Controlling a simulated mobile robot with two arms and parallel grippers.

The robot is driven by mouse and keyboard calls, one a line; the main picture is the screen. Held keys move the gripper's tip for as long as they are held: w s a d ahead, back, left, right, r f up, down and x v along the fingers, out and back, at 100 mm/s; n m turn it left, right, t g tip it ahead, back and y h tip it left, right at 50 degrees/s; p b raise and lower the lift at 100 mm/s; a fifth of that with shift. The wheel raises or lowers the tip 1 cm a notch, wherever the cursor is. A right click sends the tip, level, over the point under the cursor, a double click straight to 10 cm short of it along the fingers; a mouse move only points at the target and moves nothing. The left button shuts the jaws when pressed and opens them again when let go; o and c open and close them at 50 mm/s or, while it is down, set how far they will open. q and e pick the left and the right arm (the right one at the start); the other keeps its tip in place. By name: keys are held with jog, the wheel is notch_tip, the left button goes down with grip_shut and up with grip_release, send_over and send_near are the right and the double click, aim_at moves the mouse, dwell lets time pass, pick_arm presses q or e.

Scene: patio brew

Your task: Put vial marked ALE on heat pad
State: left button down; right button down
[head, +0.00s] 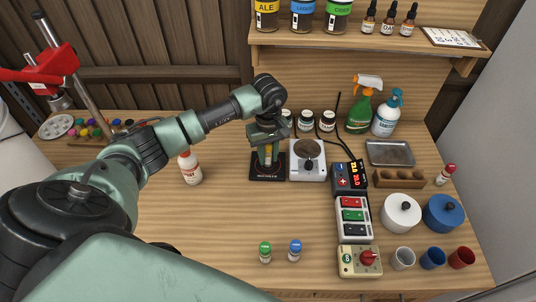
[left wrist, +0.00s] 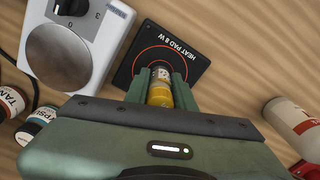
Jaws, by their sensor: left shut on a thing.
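The black heat pad (head: 268,177) lies on the bench left of the white stirrer. In the left wrist view, the heat pad (left wrist: 150,42) shows its label and an orange ring. My left gripper (head: 266,158) points down over the pad, shut on a small vial with a yellow part (left wrist: 159,94). The vial is between the fingers, over the near part of the pad in the left wrist view. Its marking is not readable, and I cannot tell whether its base touches the pad. A green-capped vial (head: 265,253) and a blue-capped vial (head: 295,251) stand at the front.
The white stirrer (head: 321,169) with a knob stands close right of the pad. A red-capped white bottle (head: 190,170) stands to the left. Several small jars (head: 305,121) are behind. A black controller (head: 348,178) and switch box are to the right. The front-left bench is clear.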

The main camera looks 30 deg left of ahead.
pick_arm(q)
jog(key=c, duration=1.2)
grip_release()
jog(key=shift+r+p, duration=0.3)
jog(key=shift+p, duration=0.15)
notch_tip(320, 180, up, 10)
jog(key=b, duration=0.4)
jog(key=shift+r, duration=0.85)
